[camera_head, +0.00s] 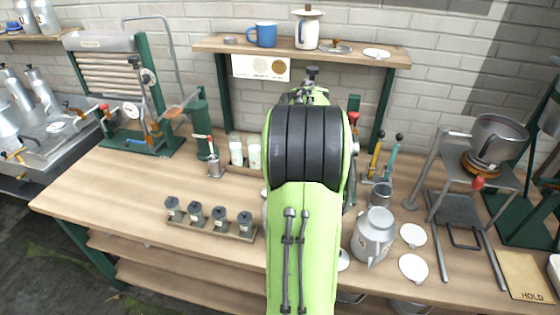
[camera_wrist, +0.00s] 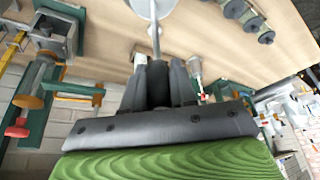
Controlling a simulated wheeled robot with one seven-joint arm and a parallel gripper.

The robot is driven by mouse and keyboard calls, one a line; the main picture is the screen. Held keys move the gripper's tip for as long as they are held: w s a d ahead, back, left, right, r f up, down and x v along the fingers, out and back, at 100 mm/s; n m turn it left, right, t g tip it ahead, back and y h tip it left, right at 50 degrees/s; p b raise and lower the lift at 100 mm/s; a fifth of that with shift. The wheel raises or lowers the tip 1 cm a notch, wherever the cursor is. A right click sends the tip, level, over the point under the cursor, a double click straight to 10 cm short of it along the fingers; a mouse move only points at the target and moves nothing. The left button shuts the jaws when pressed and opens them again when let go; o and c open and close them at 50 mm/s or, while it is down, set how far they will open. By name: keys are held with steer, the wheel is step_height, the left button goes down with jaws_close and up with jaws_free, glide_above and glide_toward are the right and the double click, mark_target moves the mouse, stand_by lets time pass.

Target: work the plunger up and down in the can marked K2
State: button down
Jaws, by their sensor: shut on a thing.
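In the wrist view my gripper (camera_wrist: 158,82) is shut on the dark upper end of a thin grey rod (camera_wrist: 155,42), which looks like the plunger. The rod runs to a pale round disc (camera_wrist: 150,8) at the top edge of the picture. Whether the disc is the plunger's own or a can's lid, I cannot tell. In the head view my green arm hides the gripper and the rod. A pale grey can (camera_head: 373,238) with a dark, unreadable mark stands on the bench right of my arm. I cannot confirm which can is K2.
White discs (camera_head: 413,268) lie right of the grey can. A rack of several grey-topped pieces (camera_head: 212,220) stands left of my arm. A burner stand with a pot (camera_head: 498,138) is at the right. A wall shelf (camera_head: 215,44) holds a blue mug (camera_head: 264,34).

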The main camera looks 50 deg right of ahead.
step_height(320, 180, up, 12)
steer(key=p, duration=0.9)
steer(key=shift+f, duration=0.2)
stand_by(0.5)
